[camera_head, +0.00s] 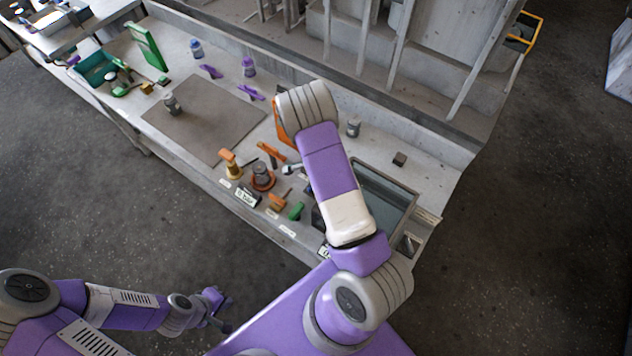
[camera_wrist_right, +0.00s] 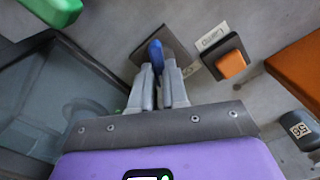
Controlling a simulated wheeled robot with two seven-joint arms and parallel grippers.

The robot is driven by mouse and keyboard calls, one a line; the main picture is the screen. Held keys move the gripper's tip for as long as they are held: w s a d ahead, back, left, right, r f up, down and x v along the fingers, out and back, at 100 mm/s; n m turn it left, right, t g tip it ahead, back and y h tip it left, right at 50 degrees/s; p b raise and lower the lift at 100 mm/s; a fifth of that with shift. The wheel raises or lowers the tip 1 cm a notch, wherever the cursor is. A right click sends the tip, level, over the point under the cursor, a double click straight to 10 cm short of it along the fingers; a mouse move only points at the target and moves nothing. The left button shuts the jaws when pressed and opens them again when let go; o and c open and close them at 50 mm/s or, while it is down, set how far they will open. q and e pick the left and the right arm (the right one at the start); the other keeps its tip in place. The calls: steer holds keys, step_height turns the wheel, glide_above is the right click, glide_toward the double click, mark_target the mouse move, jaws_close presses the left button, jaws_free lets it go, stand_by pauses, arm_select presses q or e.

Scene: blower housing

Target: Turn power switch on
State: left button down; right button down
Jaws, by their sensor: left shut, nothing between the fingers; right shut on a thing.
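A blue lever or knob (camera_wrist_right: 155,49) stands on a dark square plate (camera_wrist_right: 174,42) in the right wrist view; it appears to be the switch, but its own label is not legible. My right gripper (camera_wrist_right: 158,66) is shut on the blue piece, whose top shows between the fingertips. In the head view my right arm reaches over the bench and hides the right gripper and the switch. My left gripper (camera_head: 217,307) is shut and empty, low over the floor in front of the bench. Whether the switch is on or off cannot be told.
An orange button on a dark plate (camera_wrist_right: 231,65) sits beside the switch with a white label (camera_wrist_right: 212,37). A glassy basin (camera_wrist_right: 50,95) lies left, an orange block (camera_wrist_right: 300,72) right. The bench (camera_head: 215,185) holds several tools; a grey mat (camera_head: 205,122) is mostly clear.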

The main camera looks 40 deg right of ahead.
steer(key=c, duration=1.1)
jaws_free()
steer(key=shift+c, duration=0.2)
steer(key=shift+r, duration=0.1)
step_height(320, 180, up, 7)
steer(key=shift+r+p, duration=0.2)
steer(key=shift+p, duration=0.3)
